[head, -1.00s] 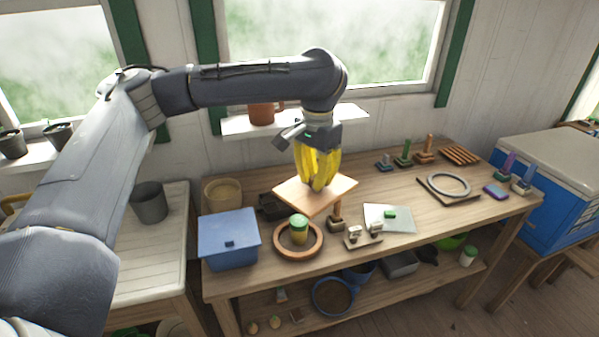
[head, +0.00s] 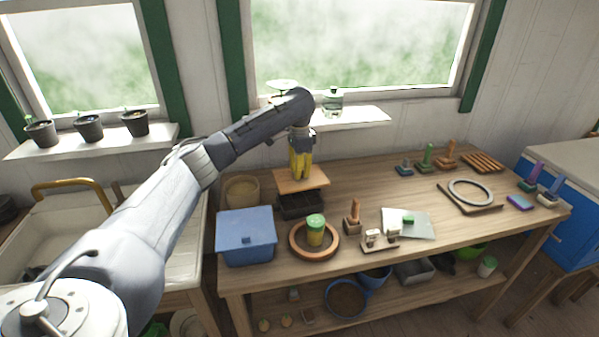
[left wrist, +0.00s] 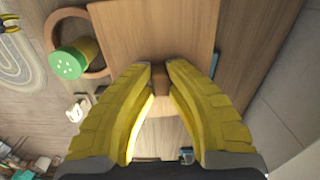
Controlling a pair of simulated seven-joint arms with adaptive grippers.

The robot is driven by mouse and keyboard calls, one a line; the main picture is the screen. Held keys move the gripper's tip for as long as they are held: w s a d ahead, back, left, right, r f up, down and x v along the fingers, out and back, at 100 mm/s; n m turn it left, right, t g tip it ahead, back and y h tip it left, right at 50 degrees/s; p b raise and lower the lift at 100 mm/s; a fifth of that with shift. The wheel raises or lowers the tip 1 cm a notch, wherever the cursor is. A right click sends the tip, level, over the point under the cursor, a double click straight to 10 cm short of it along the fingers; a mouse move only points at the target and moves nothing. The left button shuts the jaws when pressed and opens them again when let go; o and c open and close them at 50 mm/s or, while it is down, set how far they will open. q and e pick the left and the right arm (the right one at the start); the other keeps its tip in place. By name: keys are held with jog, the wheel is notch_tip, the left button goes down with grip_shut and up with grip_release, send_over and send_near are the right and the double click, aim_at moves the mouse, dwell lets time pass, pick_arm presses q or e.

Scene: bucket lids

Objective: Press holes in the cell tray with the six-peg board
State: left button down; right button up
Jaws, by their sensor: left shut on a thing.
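The six-peg board (head: 316,180) is a flat light-wood square, roughly level, over the dark cell tray (head: 300,207) at the back left of the bench. My left gripper (head: 301,176), with yellow fingers, is shut on the board from above. The tray's front shows below the board's edge. The pegs are hidden, and I cannot tell whether they touch the tray. In the left wrist view the board (left wrist: 150,30) fills the top middle, with its small handle between the fingertips (left wrist: 158,72). My right gripper is not in view.
A wooden-handled stamp (head: 353,215) is to the right. The bench's middle back is clear.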

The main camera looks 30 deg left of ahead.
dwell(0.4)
pick_arm(q)
jog(key=shift+s+a, duration=0.1)
jog(key=shift+f, duration=3.5)
jog(key=shift+n, duration=0.3)
jog(key=shift+s+f, duration=0.15)
jog(key=shift+f, duration=0.45)
jog(key=shift+r, duration=0.1)
jog(key=shift+r, duration=3.45)
